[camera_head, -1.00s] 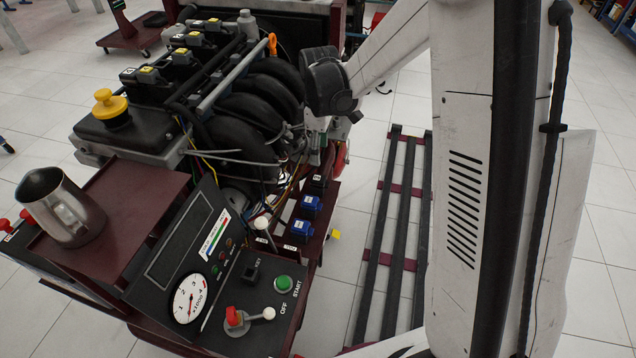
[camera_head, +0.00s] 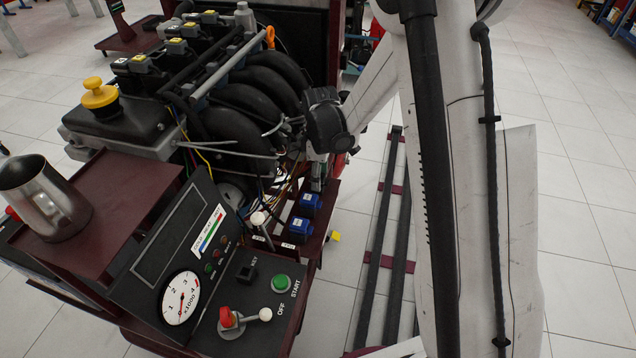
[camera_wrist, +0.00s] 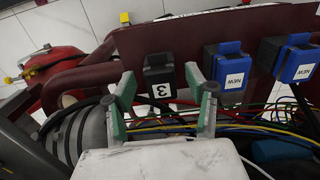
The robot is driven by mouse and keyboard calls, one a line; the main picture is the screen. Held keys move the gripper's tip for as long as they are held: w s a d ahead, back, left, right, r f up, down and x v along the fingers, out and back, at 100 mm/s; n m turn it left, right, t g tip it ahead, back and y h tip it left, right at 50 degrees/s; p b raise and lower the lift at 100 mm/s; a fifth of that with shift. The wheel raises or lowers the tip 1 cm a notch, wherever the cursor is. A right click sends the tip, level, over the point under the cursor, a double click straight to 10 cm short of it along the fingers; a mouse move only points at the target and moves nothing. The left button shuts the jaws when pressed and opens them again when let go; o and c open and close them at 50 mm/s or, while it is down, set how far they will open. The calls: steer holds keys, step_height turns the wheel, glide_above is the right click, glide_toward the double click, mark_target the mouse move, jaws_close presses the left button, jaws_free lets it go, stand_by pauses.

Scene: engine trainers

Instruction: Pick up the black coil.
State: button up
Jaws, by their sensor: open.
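The black coil (camera_wrist: 160,78) with a white label reading 3 sits in the dark red rack in the wrist view. It stands in a row with two blue coils (camera_wrist: 229,68). In the wrist view my gripper (camera_wrist: 159,76) is open, with one green-padded finger to each side of the black coil. I cannot tell if the pads touch it. In the head view my gripper (camera_head: 317,178) points down at the rack beside the engine, and it hides the black coil there. The blue coils (camera_head: 309,203) show just nearer than it.
The dark red rack (camera_wrist: 270,20) holds the coils. Loose coloured wires (camera_wrist: 255,122) run under the fingers. The engine's black pipes (camera_head: 235,130) rise left of my gripper. A control panel (camera_head: 270,312) and a metal jug (camera_head: 45,200) stand nearer. Black rails lie on the right.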

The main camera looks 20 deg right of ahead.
steer(key=shift+f, duration=0.2)
jaws_close()
stand_by(0.3)
